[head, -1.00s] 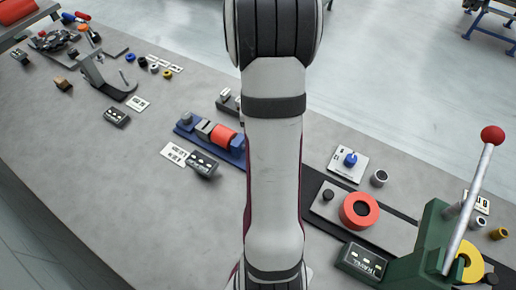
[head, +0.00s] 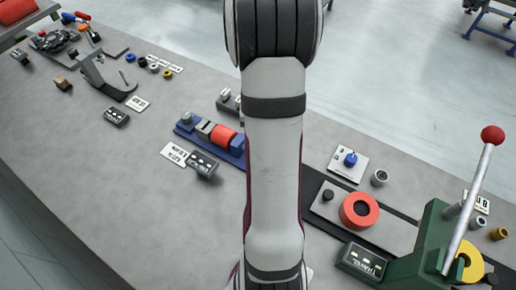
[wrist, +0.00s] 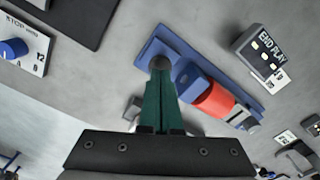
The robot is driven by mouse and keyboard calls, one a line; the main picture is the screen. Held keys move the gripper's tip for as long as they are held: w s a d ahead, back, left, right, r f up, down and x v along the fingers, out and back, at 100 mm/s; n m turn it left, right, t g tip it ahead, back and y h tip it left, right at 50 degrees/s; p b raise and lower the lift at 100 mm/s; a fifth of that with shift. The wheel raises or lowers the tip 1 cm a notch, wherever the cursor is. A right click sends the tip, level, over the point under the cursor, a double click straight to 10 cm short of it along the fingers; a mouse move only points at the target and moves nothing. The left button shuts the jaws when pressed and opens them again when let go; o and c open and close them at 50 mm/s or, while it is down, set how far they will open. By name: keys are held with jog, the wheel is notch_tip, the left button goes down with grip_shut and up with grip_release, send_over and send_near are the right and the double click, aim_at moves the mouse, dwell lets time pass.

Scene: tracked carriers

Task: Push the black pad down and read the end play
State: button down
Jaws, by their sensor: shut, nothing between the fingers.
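A blue fixture (wrist: 165,38) with a red cylinder (wrist: 213,99) lies across the middle of the wrist view. In the head view the fixture (head: 183,128) is partly behind my arm. My gripper (wrist: 160,75) is shut and empty, its green fingers over the fixture's upper-left end. A dark round shape, apparently the black pad (wrist: 160,62), shows right at the fingertips; I cannot tell whether they touch. The END PLAY readout (wrist: 262,47) stands beside the fixture and has a few lit marks, too small to read. My gripper is hidden in the head view.
In the wrist view a STOP dial with a blue knob (wrist: 14,48) is at upper left. In the head view a green lever press (head: 425,240) and a red ring (head: 359,210) stand to the right.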

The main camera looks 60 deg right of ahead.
dwell(0.4)
jog(key=shift+f, duration=1.15)
jog(key=shift+r, duration=2.15)
